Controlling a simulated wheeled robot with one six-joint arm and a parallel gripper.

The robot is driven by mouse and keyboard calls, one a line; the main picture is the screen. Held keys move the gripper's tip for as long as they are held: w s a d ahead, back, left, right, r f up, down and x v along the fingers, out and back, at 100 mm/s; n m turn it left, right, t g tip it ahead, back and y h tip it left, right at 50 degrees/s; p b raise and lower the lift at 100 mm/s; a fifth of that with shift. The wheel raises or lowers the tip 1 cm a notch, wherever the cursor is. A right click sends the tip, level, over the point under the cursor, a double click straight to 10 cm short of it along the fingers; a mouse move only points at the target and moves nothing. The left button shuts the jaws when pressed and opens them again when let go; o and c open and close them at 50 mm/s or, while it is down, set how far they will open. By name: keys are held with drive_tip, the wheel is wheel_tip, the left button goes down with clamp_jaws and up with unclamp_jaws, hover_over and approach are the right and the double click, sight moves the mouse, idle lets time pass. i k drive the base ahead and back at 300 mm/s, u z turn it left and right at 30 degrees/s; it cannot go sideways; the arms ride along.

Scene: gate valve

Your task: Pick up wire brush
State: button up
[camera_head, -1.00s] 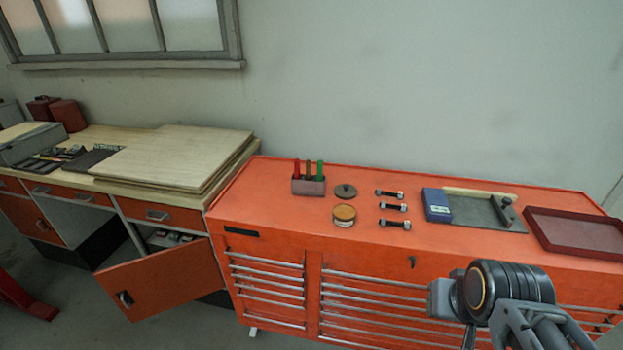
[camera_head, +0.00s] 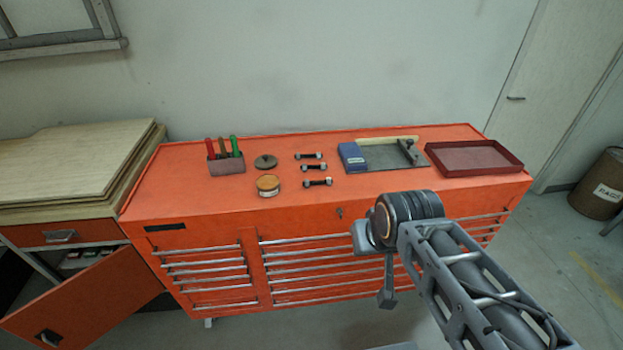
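A long item with a pale wooden handle (camera_head: 387,139), which looks like the wire brush, lies along the back edge of a grey mat (camera_head: 378,159) on the orange tool cabinet. Its bristles cannot be made out. A blue box (camera_head: 352,157) lies at the mat's left end and a dark block-like tool (camera_head: 409,150) at its right. My arm comes in from the lower right. A grey part at its end, seemingly my gripper (camera_head: 387,293), hangs in front of the cabinet drawers, below the top and away from the brush. Its fingers cannot be made out.
On the orange cabinet (camera_head: 205,202) stand a holder with coloured handles (camera_head: 226,164), a dark disc (camera_head: 265,161), a round tin (camera_head: 268,186) and several small bolts (camera_head: 312,168). A red tray (camera_head: 474,159) is at right. A cabinet door (camera_head: 85,300) hangs open at left.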

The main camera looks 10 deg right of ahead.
sight(221, 141)
drive_tip(key=z, duration=0.4)
drive_tip(key=k, duration=0.35)
drive_tip(key=u, duration=1.9)
drive_tip(key=i, duration=1.45)
drive_tip(key=z, duration=0.95)
drive_tip(key=i, duration=0.5)
drive_tip(key=z, duration=0.55)
